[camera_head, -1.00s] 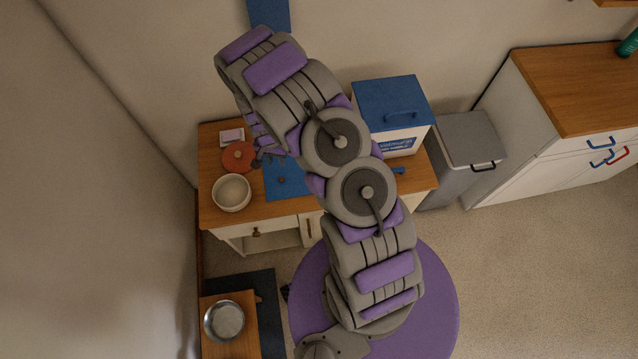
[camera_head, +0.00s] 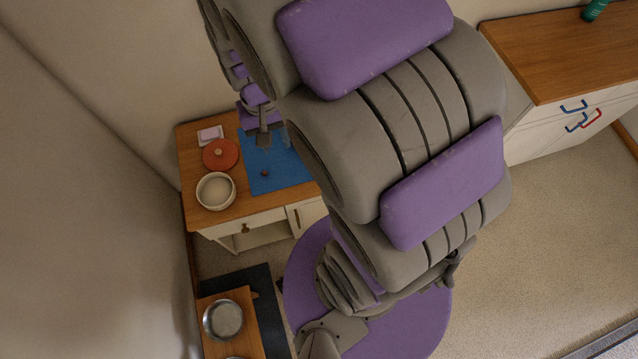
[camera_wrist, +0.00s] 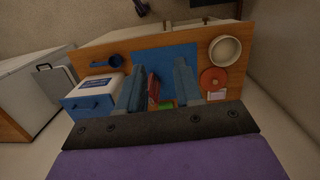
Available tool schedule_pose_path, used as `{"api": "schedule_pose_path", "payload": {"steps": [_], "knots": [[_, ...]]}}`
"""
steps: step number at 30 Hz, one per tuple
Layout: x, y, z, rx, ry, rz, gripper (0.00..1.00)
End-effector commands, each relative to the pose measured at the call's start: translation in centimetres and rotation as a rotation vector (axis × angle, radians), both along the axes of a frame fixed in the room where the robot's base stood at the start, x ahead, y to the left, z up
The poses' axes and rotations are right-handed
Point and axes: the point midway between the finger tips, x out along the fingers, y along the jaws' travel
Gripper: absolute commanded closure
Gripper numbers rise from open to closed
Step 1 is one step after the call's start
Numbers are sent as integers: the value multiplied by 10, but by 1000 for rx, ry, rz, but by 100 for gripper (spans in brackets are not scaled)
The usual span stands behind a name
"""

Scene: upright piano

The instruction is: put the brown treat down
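The brown treat (camera_head: 265,173) is a small dark brown lump on the blue mat (camera_head: 258,183) on the wooden cabinet top. My gripper (camera_head: 268,140) is at the mat's far side in the head view, apart from the treat and partly screened by my arm. In the wrist view my gripper (camera_wrist: 160,73) has its two blue-grey fingers spread, with the mat (camera_wrist: 166,57) showing between them. I cannot make out the treat in the wrist view.
Left of the mat are a cream bowl (camera_head: 215,191), a red lid (camera_head: 220,154) and a pink-white block (camera_head: 210,135). A metal bowl (camera_head: 223,320) stands lower left.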

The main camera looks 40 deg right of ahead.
Motion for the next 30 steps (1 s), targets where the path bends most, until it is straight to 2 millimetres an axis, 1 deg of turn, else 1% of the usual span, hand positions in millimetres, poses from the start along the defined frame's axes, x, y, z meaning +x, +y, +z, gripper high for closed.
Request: {"api": "schedule_pose_path", "payload": {"steps": [1,2,6,9,12,15,18,21,30], "knots": [[-14,1,12,5,-6,24,65],[-23,2,18,8,-5,39,65],[-69,5,40,24,11,116,65],[-100,6,52,29,23,172,65],[-127,7,60,34,29,222,65],[-149,7,64,38,40,259,65],[-160,7,66,38,45,282,65],[-165,6,67,37,46,292,65],[-166,6,65,38,48,293,65]]}}
